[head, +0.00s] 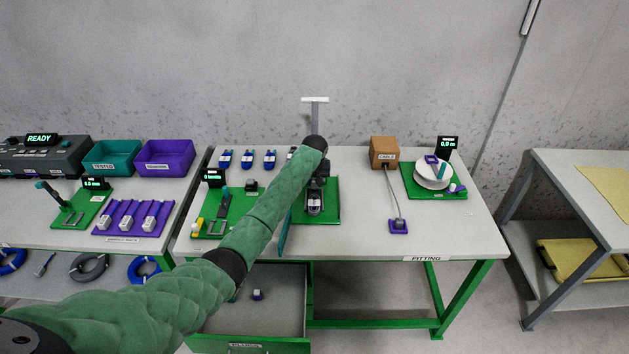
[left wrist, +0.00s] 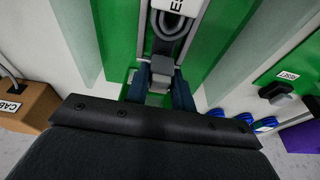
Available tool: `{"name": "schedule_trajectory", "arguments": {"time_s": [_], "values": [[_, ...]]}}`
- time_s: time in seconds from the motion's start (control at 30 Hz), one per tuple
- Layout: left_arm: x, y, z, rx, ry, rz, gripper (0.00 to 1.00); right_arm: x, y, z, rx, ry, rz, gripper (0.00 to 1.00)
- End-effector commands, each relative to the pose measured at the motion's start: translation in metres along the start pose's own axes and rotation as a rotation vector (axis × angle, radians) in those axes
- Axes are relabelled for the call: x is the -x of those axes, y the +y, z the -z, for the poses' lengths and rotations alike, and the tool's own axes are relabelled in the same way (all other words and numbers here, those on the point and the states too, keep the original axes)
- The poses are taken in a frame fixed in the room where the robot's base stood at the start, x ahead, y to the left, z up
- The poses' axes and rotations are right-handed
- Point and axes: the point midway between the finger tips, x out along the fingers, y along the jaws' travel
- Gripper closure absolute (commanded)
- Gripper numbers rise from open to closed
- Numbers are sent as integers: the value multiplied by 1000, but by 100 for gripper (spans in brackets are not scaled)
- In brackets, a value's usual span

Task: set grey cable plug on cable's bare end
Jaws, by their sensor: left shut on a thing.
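My left gripper (left wrist: 160,92) reaches over the green fixture plate (head: 330,212) at the middle of the fitting table. Its two dark fingers are shut on a small grey plug (left wrist: 161,68). A dark looped cable (left wrist: 172,28) with a white label lies just beyond the plug; I cannot tell whether they touch. In the head view my arm hides the gripper, and a dark labelled piece (head: 314,204) shows on the plate. A grey cable (head: 391,192) runs from the cardboard cable box (head: 384,152) to a purple holder (head: 398,227). My right gripper is not in view.
An open drawer (head: 285,315) below the table holds a small plug (head: 257,294). A green station (head: 222,215) stands left, a white reel (head: 432,174) right. Several blue pieces (head: 248,159) stand along the back. The table front around the purple holder is mostly clear.

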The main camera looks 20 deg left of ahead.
Motion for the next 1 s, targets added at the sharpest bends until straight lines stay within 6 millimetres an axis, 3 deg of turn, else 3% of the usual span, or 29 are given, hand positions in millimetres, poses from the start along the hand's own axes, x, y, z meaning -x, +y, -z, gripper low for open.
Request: {"name": "schedule_trajectory", "arguments": {"time_s": [1.0], "values": [[-11, 0, -3, 0, 0, 0, 97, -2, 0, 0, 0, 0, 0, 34]]}}
